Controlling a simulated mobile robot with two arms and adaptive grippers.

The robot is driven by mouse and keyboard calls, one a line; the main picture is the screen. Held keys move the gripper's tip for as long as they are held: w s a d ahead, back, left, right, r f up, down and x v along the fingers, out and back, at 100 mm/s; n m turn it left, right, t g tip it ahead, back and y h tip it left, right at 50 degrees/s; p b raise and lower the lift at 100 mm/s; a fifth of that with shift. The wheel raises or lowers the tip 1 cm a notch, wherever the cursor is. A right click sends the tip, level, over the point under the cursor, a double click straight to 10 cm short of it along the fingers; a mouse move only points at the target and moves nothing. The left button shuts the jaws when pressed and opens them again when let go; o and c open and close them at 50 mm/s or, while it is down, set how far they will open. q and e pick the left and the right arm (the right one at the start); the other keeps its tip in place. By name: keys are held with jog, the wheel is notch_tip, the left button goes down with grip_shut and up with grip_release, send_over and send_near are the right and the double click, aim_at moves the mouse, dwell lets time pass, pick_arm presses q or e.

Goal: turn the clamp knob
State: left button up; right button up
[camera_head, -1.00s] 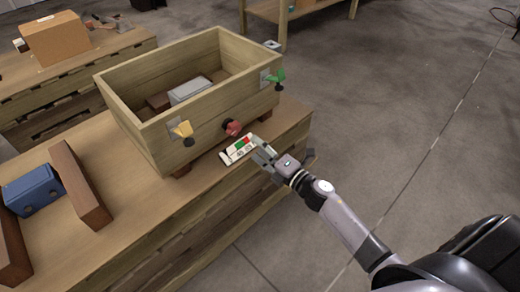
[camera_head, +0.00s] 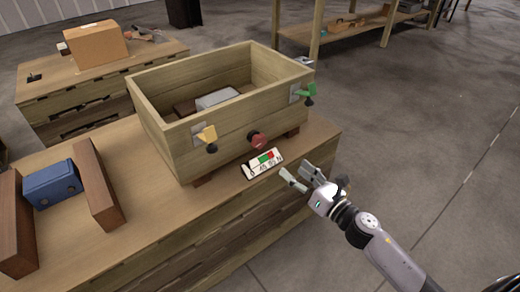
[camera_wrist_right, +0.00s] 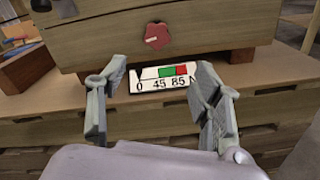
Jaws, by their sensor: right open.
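The clamp knob is most likely the red knob (camera_head: 257,139) on the front wall of the wooden crate (camera_head: 240,145); it also shows as a red lobed knob in the right wrist view (camera_wrist_right: 157,36). Below it a white gauge plate (camera_head: 262,163) with green and red zones and numbers lies at the bench's front; its pointer is near 0 in the right wrist view (camera_wrist_right: 145,86). My right gripper (camera_head: 297,178) is open and empty, in front of and below the knob, apart from it. In the right wrist view its fingers (camera_wrist_right: 160,98) flank the gauge. My left gripper is not in view.
A blue box (camera_head: 52,186) stands between two brown blocks on the left. A cardboard box (camera_head: 97,45) stands behind.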

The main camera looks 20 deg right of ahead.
aim_at(261, 143)
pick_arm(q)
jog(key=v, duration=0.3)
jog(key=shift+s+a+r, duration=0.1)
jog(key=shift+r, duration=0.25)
pick_arm(e)
jog(key=w+a+n, duration=0.1)
jog(key=w+a, duration=0.1)
jog(key=w, duration=0.3)
jog(key=w+a+n, duration=0.1)
jog(key=w+a, duration=0.1)
jog(key=w, duration=0.3)
jog(key=w+a+n, duration=0.1)
jog(key=w+a, duration=0.1)
jog(key=w, duration=0.3)
jog(key=shift+w, duration=0.2)
jog(key=shift+c, duration=0.2)
jog(key=c, duration=1.1)
jog(key=shift+c, duration=0.2)
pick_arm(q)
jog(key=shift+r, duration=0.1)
pick_arm(e)
jog(key=shift+r+m, duration=0.1)
jog(key=shift+m, duration=0.3)
